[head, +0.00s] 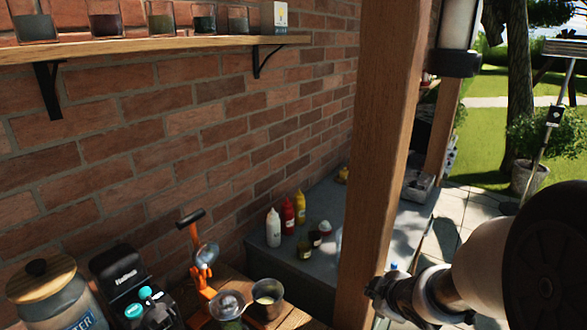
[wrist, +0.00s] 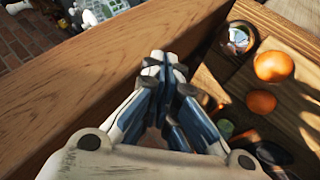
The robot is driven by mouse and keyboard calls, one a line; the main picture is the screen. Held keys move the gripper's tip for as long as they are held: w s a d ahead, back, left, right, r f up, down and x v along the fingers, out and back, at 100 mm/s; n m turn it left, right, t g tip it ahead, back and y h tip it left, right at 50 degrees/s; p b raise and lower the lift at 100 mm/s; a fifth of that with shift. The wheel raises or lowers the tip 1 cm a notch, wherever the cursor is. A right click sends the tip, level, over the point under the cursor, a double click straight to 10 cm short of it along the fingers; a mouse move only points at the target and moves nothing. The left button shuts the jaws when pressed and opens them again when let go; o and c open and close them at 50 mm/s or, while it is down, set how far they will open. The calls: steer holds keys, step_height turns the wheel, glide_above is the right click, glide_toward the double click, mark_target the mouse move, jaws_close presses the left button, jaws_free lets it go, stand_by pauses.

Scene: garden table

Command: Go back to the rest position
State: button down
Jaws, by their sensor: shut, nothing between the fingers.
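My gripper (wrist: 164,62) is in the middle of the wrist view, its blue and white fingers together with nothing between them. It is over or close to a wooden beam (wrist: 70,80); I cannot tell the exact gap. In the head view my arm enters at the lower right, beside the wooden post (head: 385,120). My gripper's fingertips cannot be made out clearly there.
Two orange fruits (wrist: 272,66) and a glass (wrist: 238,38) are on a wooden surface right of the beam. A grey counter (head: 330,260) holds sauce bottles (head: 287,215). A shelf (head: 150,45) with glasses crosses the brick wall.

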steer(key=s+d+r+m+g+h+b, duration=0.1)
steer(key=s+r+m+h+b, duration=0.1)
steer(key=s+r+m, duration=0.3)
steer(key=s+r+m+h+b, duration=0.1)
steer(key=s+r+m, duration=0.15)
steer(key=s, duration=0.55)
steer(key=s+a+m+g+y+b, duration=0.1)
steer(key=s+a+m, duration=0.1)
steer(key=s, duration=0.5)
steer(key=s+a+f+m+g+y+b, duration=0.1)
steer(key=s+a+m, duration=0.1)
steer(key=s+a, duration=0.2)
steer(key=s, duration=0.3)
steer(key=shift+a+f+g+y, duration=0.2)
steer(key=shift+a+g+y, duration=0.05)
steer(key=shift+g+y, duration=0.05)
